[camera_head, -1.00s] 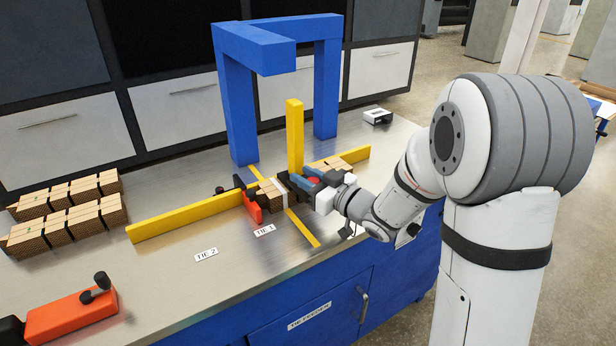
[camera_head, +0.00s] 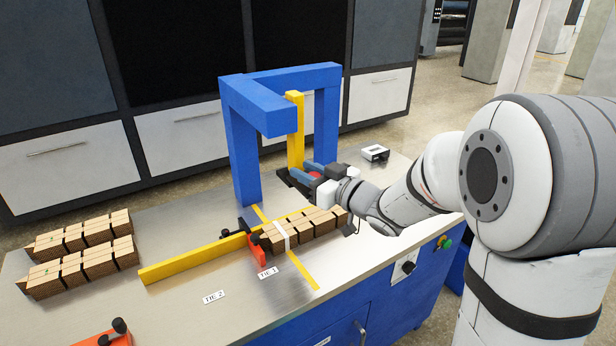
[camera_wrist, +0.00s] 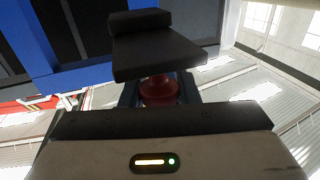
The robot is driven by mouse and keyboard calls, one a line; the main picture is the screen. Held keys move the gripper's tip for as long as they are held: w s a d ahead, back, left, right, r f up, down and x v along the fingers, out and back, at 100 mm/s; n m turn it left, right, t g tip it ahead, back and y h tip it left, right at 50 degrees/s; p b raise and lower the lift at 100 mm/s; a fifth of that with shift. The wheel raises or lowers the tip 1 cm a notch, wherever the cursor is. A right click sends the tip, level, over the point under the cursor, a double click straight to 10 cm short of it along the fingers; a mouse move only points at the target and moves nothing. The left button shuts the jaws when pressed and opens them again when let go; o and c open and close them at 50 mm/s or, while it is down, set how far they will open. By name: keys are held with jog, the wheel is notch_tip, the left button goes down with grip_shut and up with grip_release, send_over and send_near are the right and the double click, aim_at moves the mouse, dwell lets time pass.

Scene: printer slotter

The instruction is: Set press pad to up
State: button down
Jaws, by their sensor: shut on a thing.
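The press pad (camera_head: 290,182) is a black plate at the foot of the upright yellow post (camera_head: 295,135). It hangs clear above a row of brown cartons (camera_head: 316,222), under the blue frame's (camera_head: 262,106) arm. A red knob (camera_head: 314,176) sits beside the pad. My gripper (camera_head: 313,172) is shut on this knob, with its blue fingers on either side. In the wrist view the red knob (camera_wrist: 160,92) is between the fingers and the dark pad (camera_wrist: 155,62) is just beyond it.
A white band (camera_head: 279,234) wraps the cartons at the TIE 1 label (camera_head: 267,272). Two carton rows (camera_head: 82,235) stand at the left. A small white box (camera_head: 374,153) lies behind my gripper.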

jog(key=shift+w+r, duration=0.1)
jog(key=shift+r, duration=0.35)
jog(key=c, duration=1.5)
grip_release()
jog(key=shift+c, duration=0.2)
jog(key=o, duration=0.4)
jog(key=shift+f, duration=0.2)
jog(key=shift+o, duration=0.2)
jog(key=shift+d, duration=0.1)
jog(key=v, duration=0.7)
jog(key=shift+s+d, duration=0.25)
jog(key=shift+s, duration=0.05)
